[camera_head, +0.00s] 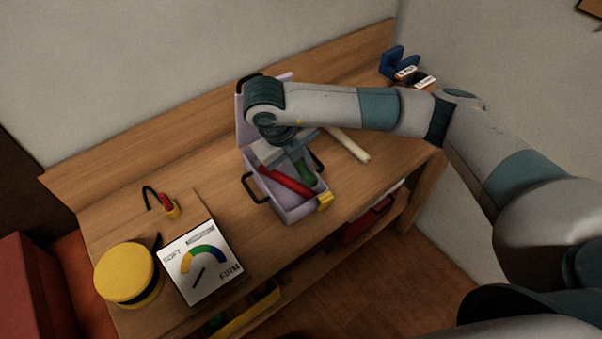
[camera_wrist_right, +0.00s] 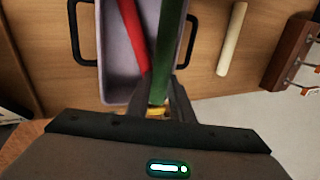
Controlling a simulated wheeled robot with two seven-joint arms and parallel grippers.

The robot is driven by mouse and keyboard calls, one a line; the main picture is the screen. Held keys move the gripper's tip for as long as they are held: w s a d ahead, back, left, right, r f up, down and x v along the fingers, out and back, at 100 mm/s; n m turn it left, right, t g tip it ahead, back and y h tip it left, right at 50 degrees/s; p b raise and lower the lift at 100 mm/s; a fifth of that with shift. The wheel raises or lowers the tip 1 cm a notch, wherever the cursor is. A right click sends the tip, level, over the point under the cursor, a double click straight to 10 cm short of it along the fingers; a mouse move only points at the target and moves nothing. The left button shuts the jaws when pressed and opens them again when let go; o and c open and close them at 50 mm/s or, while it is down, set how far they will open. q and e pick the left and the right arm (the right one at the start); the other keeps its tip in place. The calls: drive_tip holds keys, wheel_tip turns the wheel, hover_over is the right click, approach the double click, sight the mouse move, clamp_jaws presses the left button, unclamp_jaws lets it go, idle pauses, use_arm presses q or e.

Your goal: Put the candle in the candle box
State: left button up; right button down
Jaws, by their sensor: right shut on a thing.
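The lilac candle box (camera_head: 298,214) stands open on the bench, its lid (camera_head: 241,128) raised at the back and black handles at its sides. A red candle (camera_head: 283,181) lies in it, also seen in the wrist view (camera_wrist_right: 133,32). My right gripper (camera_wrist_right: 163,103) is shut on a green candle (camera_wrist_right: 167,45), which shows in the head view too (camera_head: 303,171). The green candle is inside or just above the box's right side; I cannot tell if it touches the bottom. A cream candle (camera_head: 348,146) lies on the bench right of the box. My left gripper is out of view.
Left on the bench are a SOFT/FIRM dial board (camera_head: 206,262), a yellow round tub (camera_head: 126,273) and a small red-yellow item (camera_head: 169,207) with a black cord. Blue holders (camera_head: 400,63) stand at the back right. Bare bench (camera_head: 215,183) lies left of the box.

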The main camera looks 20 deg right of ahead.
sight(300, 173)
drive_tip(key=shift+f, duration=0.1)
drive_tip(key=shift+f+p, duration=0.6)
drive_tip(key=shift+p, duration=0.15)
drive_tip(key=shift+f+p, duration=0.4)
drive_tip(key=shift+f, duration=0.75)
